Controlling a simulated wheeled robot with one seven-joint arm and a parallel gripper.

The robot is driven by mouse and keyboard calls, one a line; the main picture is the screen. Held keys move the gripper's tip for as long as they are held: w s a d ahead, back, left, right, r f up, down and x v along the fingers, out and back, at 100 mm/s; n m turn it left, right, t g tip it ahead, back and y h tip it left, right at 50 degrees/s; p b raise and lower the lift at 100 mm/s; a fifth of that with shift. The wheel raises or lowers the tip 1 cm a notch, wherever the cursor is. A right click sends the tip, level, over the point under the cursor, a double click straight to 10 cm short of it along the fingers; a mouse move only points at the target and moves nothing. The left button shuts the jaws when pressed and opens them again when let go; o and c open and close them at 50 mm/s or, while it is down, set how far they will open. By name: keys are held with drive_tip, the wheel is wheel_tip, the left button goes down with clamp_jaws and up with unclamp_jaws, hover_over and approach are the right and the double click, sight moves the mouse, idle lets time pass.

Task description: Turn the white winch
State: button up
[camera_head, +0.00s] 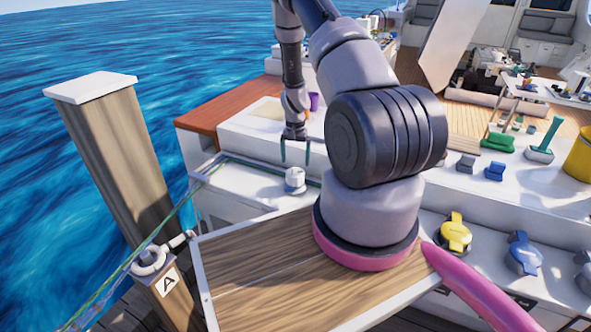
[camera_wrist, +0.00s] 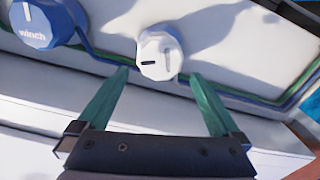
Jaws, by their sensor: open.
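The white winch (camera_head: 295,180) is a small white knob on the boat's pale deck, left of my arm's base in the head view. In the wrist view the white winch (camera_wrist: 160,52) sits just beyond and between my green fingertips, with dark marks on its top. My gripper (camera_head: 296,152) points down with its fingers apart, above and slightly behind the winch in the head view. In the wrist view my gripper (camera_wrist: 160,88) is open and empty, and I see no clear contact with the winch.
A blue winch (camera_wrist: 45,22) stands left of the white one in the wrist view. A green rope (camera_head: 243,160) runs along the deck near it. A wooden post (camera_head: 118,150) stands at the left. Yellow (camera_head: 454,235) and blue (camera_head: 523,255) knobs are at the right.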

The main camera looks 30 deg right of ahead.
drive_tip(key=shift+r, duration=1.8)
drive_tip(key=shift+r, duration=0.1)
wheel_tip(320, 180, up, 13)
drive_tip(key=t, duration=0.1)
hover_over(295, 171)
drive_tip(key=w+a, duration=0.1)
drive_tip(key=a, duration=0.2)
drive_tip(key=s+a+r+n+t+y, duration=0.1)
drive_tip(key=s+a+r, duration=0.15)
drive_tip(key=r, duration=0.65)
drive_tip(key=s+a+r+t, duration=0.1)
drive_tip(key=s+a+r, duration=0.15)
drive_tip(key=r, duration=0.55)
drive_tip(key=s+a+r+n+t, duration=0.1)
drive_tip(key=s+a+r+t, duration=0.1)
drive_tip(key=s+r, duration=0.7)
drive_tip(key=s+a+r+n+t+y, duration=0.1)
drive_tip(key=s+a+r+t, duration=0.1)
drive_tip(key=s+a+r, duration=0.3)
drive_tip(key=s+r, duration=0.4)
drive_tip(key=s, duration=0.5)
drive_tip(key=shift+s+a+n, duration=0.2)
drive_tip(key=shift+n, duration=0.2)
